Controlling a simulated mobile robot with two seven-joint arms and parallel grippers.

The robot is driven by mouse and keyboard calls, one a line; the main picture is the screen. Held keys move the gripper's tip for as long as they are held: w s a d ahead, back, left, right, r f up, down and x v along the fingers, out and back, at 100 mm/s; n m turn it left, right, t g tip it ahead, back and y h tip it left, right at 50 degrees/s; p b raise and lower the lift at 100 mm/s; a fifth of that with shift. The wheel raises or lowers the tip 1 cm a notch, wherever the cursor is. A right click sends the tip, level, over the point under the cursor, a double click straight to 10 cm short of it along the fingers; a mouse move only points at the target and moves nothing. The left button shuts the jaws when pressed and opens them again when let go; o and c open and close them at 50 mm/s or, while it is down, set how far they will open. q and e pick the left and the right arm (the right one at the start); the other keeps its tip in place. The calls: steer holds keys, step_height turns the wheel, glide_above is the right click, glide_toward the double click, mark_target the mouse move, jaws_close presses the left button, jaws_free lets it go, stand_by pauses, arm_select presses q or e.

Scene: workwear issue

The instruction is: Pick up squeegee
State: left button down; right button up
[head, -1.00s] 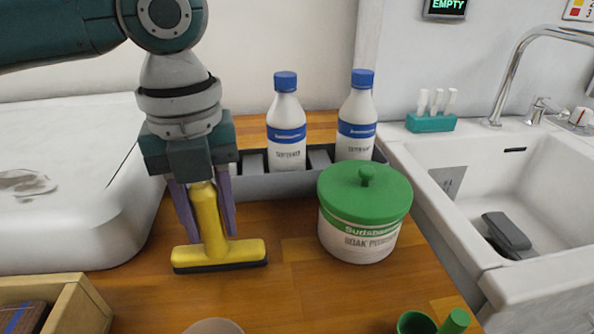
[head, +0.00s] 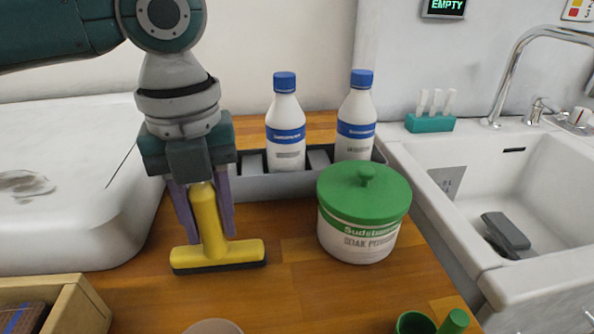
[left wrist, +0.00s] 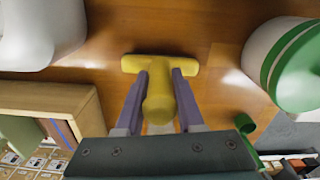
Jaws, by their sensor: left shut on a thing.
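The yellow squeegee (head: 211,241) stands with its handle up and its wide head, with a dark lower edge, down at the wooden counter. I cannot tell whether the head touches the wood. My left gripper (head: 208,222) comes down from above, its purple fingers shut on the squeegee's handle. In the left wrist view the squeegee (left wrist: 160,98) lies between the two fingers of the gripper (left wrist: 160,90), its head beyond the fingertips. My right gripper is not in view.
A green-lidded tub (head: 364,212) stands right of the squeegee. Two blue-capped bottles (head: 286,135) stand in a grey tray (head: 262,187) behind. A wooden box (head: 75,310) is at front left, a white basin (head: 75,230) at left, and a sink (head: 500,170) at right. Bare counter lies between squeegee and tub.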

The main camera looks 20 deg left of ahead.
arm_select(q)
steer(key=shift+r, duration=0.15)
stand_by(0.3)
step_height(320, 180, up, 20)
steer(key=p, duration=0.3)
